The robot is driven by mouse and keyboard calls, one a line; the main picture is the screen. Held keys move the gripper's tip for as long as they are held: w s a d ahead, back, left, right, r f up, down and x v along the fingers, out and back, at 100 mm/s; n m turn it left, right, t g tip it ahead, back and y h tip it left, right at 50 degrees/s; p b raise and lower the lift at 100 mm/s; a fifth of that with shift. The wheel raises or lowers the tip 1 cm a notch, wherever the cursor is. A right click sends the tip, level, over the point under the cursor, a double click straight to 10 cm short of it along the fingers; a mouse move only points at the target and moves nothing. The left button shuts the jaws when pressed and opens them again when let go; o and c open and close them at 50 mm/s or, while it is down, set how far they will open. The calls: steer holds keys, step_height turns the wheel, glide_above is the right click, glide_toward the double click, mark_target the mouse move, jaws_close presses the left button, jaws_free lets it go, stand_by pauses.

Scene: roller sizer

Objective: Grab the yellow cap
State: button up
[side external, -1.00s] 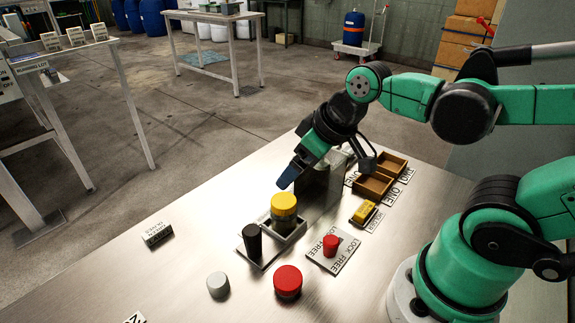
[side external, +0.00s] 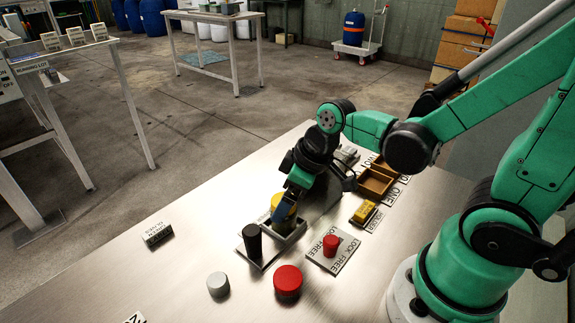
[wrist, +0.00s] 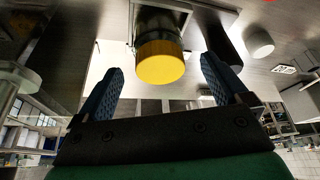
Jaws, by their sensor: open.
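The yellow cap (wrist: 161,62) sits on top of a dark cylindrical jar (wrist: 160,22), seen in the wrist view beyond and between my two fingers. In the side view the yellow cap (side external: 277,203) is partly hidden by my gripper (side external: 285,212), which is at it. My gripper (wrist: 158,88) is open, with one blue finger on each side of the cap in the wrist view and visible gaps to both. I cannot tell how far the fingertips reach along the cap. The jar stands in a grey tray (side external: 297,232).
A black cylinder (side external: 252,240) stands close left of the tray. A red cylinder (side external: 288,280) and a grey one (side external: 218,284) are in front. A small red piece (side external: 331,245) stands on a lock plate (side external: 344,252). A yellow block (side external: 364,212) and wooden bins (side external: 376,183) are at right.

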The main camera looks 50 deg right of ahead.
steer(key=c, duration=1.3)
